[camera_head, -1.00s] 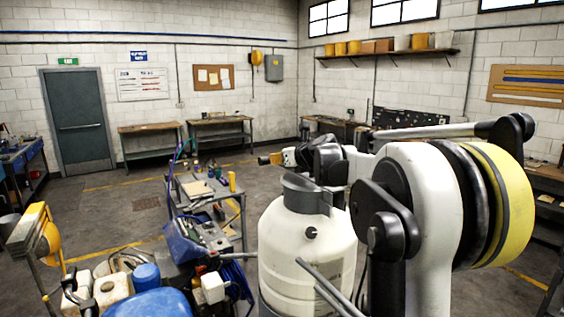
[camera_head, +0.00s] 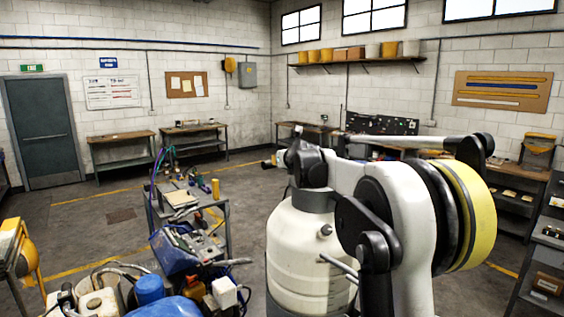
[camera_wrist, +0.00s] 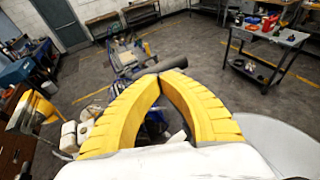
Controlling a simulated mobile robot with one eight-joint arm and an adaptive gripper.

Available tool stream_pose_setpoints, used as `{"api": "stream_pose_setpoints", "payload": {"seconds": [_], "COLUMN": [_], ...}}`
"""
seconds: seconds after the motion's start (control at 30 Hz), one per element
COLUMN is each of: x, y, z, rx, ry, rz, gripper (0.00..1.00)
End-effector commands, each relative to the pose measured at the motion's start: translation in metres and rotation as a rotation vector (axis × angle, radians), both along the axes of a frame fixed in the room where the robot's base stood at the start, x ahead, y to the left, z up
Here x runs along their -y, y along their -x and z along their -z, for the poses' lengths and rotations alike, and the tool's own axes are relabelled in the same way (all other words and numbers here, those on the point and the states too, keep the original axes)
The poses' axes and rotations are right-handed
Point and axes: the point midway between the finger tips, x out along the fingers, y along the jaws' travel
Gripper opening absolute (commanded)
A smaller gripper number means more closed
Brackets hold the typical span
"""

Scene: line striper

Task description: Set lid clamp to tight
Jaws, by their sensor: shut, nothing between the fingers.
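My gripper (camera_wrist: 172,76) has yellow ribbed fingers. They curve together at the tips in the wrist view, shut and empty. A dark grey rod (camera_wrist: 164,67) shows just beyond the tips; I cannot tell whether they touch. In the head view, a blue machine (camera_head: 180,307) with hoses and white containers is at the lower left, probably the line striper. A dark rod (camera_head: 232,262) juts right behind it. I cannot make out the lid clamp or its setting in either view. My arm hides much of the head view's right half.
A grey cart (camera_head: 222,212) with tools stands beyond the blue machine. A yellow-topped stand (camera_head: 22,248) is at the far left. A second cart (camera_wrist: 270,55) with bottles shows in the wrist view. Open floor (camera_head: 105,218) lies left of the first cart.

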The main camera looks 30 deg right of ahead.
Motion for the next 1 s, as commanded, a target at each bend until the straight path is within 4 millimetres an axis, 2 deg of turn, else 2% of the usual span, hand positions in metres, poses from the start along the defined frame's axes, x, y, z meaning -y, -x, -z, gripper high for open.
{"api": "stream_pose_setpoints", "payload": {"seconds": [0.3, 0.43, 0.57, 0.8, 1.0], "x": [0.001, -0.002, -0.007, -0.020, -0.027], "y": [0.001, 0.009, 0.030, 0.077, 0.103], "z": [0.000, -0.003, -0.010, -0.025, -0.034], "rx": [0.000, 0.000, 0.000, 0.000, 0.000], "ry": [0.000, 0.000, 0.001, 0.000, 0.001], "rz": [0.000, 0.000, 0.000, 0.001, 0.000], "gripper": [0.00, 0.00, 0.00, 0.00, 0.00]}}
